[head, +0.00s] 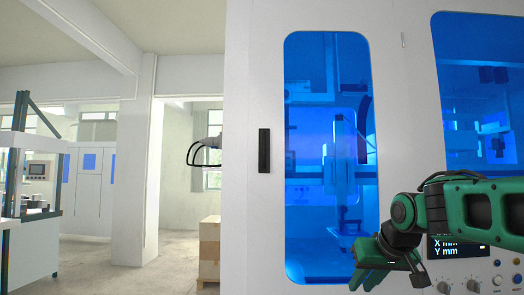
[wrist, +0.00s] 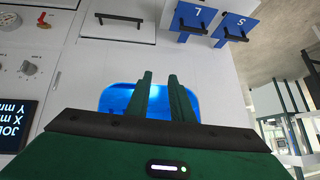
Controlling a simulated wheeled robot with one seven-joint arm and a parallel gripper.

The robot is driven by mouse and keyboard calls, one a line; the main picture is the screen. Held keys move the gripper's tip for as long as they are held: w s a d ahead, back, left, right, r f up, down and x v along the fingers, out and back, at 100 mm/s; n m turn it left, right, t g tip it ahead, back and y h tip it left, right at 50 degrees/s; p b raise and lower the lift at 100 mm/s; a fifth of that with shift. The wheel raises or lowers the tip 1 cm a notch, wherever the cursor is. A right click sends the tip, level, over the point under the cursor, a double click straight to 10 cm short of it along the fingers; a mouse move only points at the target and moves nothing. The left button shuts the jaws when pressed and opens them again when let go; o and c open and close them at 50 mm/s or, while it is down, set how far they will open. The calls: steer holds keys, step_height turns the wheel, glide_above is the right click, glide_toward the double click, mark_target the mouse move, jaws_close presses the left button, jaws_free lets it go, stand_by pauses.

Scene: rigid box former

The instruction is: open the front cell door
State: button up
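The front cell door (head: 262,215) is a white panel with a tall, rounded blue window (head: 310,130) in the head view. It looks shut, flush with the cell's front. Its handle, a short upright black bar (head: 264,150), sits left of the window. My gripper (head: 393,278) is low in front of the cell, right of and below the handle and well apart from it. In the wrist view my gripper (wrist: 160,77) shows its two green fingers apart with nothing between them. A small blue window (wrist: 118,97) shows behind the fingers; the black bar cannot be made out there.
A control panel with a display (head: 457,247) and knobs is behind my arm at the lower right. A wooden stack (head: 209,250) stands left of the cell, with open floor (head: 120,278) further left. The wrist view shows blue-fronted drawers (wrist: 197,17) with black handles.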

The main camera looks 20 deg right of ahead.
steer(key=w+a+r+n+t+y, duration=0.1)
steer(key=w+a+r+t, duration=0.1)
steer(key=w+r, duration=0.45)
steer(key=w+a+r+n+t+y, duration=0.1)
steer(key=w+a+r+t, duration=0.15)
steer(key=r, duration=0.65)
steer(key=n+t+y, duration=0.4)
steer(key=n+y, duration=0.1)
glide_toward(265, 144)
steer(key=x, duration=1.1)
steer(key=shift+w, duration=0.1)
jaws_close()
